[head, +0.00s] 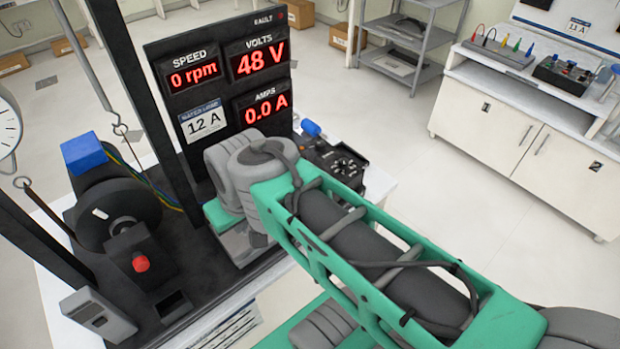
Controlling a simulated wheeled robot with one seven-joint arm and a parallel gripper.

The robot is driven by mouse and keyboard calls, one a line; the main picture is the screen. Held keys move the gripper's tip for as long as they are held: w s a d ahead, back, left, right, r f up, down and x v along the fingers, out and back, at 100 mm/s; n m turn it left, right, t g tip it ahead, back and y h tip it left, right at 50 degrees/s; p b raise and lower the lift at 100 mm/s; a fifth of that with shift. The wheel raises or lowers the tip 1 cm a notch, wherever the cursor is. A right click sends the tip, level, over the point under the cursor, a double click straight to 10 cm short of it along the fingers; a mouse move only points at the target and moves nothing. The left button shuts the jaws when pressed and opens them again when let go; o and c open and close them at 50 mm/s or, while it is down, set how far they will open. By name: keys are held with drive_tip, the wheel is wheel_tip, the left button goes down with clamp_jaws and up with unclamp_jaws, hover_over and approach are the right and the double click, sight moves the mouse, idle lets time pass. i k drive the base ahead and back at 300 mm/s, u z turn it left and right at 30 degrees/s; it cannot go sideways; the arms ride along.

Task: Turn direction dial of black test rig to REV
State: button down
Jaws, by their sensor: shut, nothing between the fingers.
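The black test rig (172,119) stands at left, with a display panel reading 0 rpm, 48 V and 0.0 A. Beside the panel, partly behind my arm, is a black control box (318,153) with a blue lever or knob (311,128). A round dial (345,167) with white marks around it is on this box. Its labels and pointer setting are too small to read. My green and grey arm reaches in from the lower right and bends down in front of the panel. My gripper's fingers are hidden, and I cannot tell whether they touch anything.
A motor with a dark wheel (118,213), a red button (140,263) and a blue block (83,152) are at left. Hooks and a round gauge (7,128) hang there. A white cabinet (510,130) stands at back right. The floor between is clear.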

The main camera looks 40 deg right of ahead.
sight(320, 145)
drive_tip(key=u, duration=1.8)
drive_tip(key=k, duration=1.1)
drive_tip(key=z, duration=1.15)
drive_tip(key=i, duration=0.5)
drive_tip(key=z, duration=0.05)
